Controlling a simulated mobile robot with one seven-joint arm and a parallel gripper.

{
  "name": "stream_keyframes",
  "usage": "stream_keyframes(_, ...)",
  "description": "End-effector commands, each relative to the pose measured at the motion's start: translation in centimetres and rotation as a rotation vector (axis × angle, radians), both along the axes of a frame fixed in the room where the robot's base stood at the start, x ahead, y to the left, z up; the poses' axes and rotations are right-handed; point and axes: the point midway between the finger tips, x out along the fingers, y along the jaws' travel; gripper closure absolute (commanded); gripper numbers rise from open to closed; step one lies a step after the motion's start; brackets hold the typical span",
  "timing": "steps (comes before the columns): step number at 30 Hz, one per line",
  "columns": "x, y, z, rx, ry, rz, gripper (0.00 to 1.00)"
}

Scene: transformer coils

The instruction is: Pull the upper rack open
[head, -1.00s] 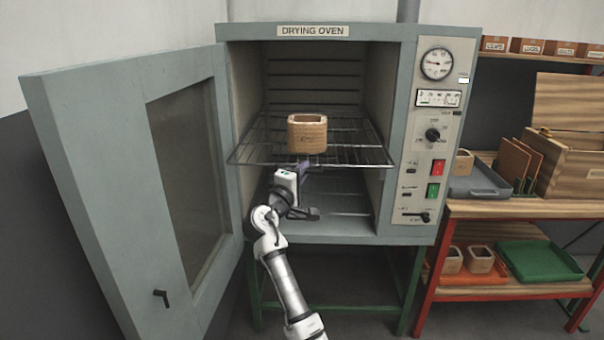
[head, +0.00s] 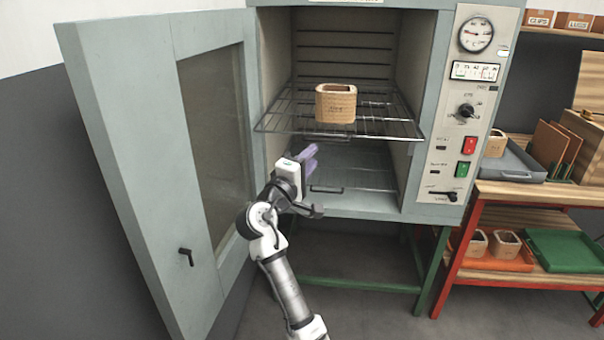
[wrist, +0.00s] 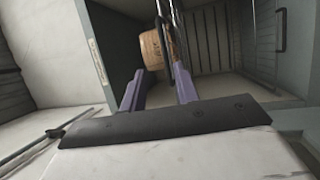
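The upper rack (head: 283,118) is a wire shelf in the open drying oven (head: 440,110). It is drawn partly out, and its front edge projects past the opening. A tan, box-shaped hollow coil (head: 336,104) stands upright on it. My gripper (head: 312,156) is just below and in front of the rack's front edge, left of centre. In the wrist view, the two purple fingers (wrist: 156,85) are spread apart with nothing between them. The coil (wrist: 152,50) shows beyond them, with rack wires in front of it. I see no contact between fingers and rack.
The oven door (head: 120,150) stands wide open at the left. A lower rack (head: 365,180) sits inside the oven. At the right, a bench holds a grey tray (head: 515,165), with an orange tray (head: 500,262) and a green tray (head: 565,250) on its lower shelf.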

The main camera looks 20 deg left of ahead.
Motion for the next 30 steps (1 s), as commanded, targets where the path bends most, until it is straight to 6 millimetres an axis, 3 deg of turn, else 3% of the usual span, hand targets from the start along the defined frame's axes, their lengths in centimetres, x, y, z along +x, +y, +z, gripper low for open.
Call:
stream_keyframes(3,-2.0,0.3,-0.5,0.002,-0.001,0.001,0.69)
stream_keyframes(9,-3.6,0.4,-0.6,0.001,-0.002,0.001,0.69)
stream_keyframes(24,-3.7,0.4,-0.6,0.003,-0.001,0.000,0.69)
stream_keyframes(28,-2.7,-1.8,-1.3,0.101,0.032,0.014,0.69)
stream_keyframes(30,-1.8,-4.6,-2.2,0.243,0.071,0.033,0.69)
